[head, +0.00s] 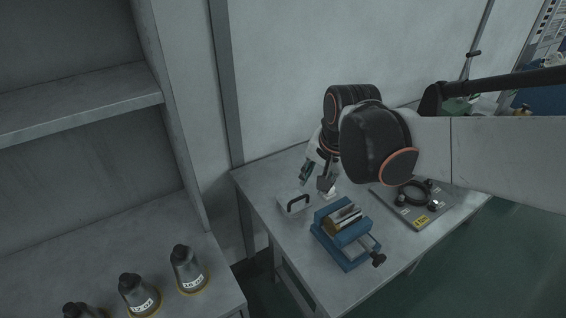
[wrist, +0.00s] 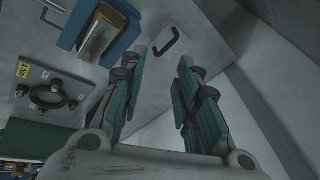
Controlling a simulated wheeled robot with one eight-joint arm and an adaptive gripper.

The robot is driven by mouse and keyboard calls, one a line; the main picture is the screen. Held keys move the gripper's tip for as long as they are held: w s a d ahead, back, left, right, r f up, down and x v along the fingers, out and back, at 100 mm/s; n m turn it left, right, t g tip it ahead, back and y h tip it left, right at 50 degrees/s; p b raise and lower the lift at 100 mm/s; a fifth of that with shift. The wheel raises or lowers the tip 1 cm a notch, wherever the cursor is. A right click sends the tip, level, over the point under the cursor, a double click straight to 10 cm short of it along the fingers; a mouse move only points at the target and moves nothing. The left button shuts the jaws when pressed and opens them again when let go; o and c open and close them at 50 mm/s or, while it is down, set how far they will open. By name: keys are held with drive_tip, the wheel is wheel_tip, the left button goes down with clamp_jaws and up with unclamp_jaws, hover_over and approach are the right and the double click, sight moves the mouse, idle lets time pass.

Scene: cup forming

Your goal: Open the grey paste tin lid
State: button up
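My gripper (head: 317,177) is above the table, behind and to the right of the tin in the head view, and not touching the handle. In the wrist view its two green-padded fingers (wrist: 161,58) stand apart with nothing between them.
A blue vise (head: 345,238) holding a brass-coloured piece stands right of the tin. Further right is a grey plate (head: 403,216) with a black ring and yellow label. Several labelled cone-shaped flasks (head: 187,270) stand on the left bench. A wall is behind the table.

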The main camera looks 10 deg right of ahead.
drive_tip(key=w+f+m+g+p, duration=0.2)
drive_tip(key=w+m+p, duration=0.25)
drive_tip(key=w, duration=0.35)
drive_tip(key=m+b, duration=0.1)
drive_tip(key=b, duration=0.4)
approach(299, 198)
drive_tip(key=f, duration=0.2)
drive_tip(key=w+f, duration=0.1)
drive_tip(key=f, duration=0.4)
drive_tip(key=shift+w+a+f, duration=0.1)
drive_tip(key=shift+w+f, duration=0.15)
drive_tip(key=shift+f, duration=0.1)
clamp_jaws()
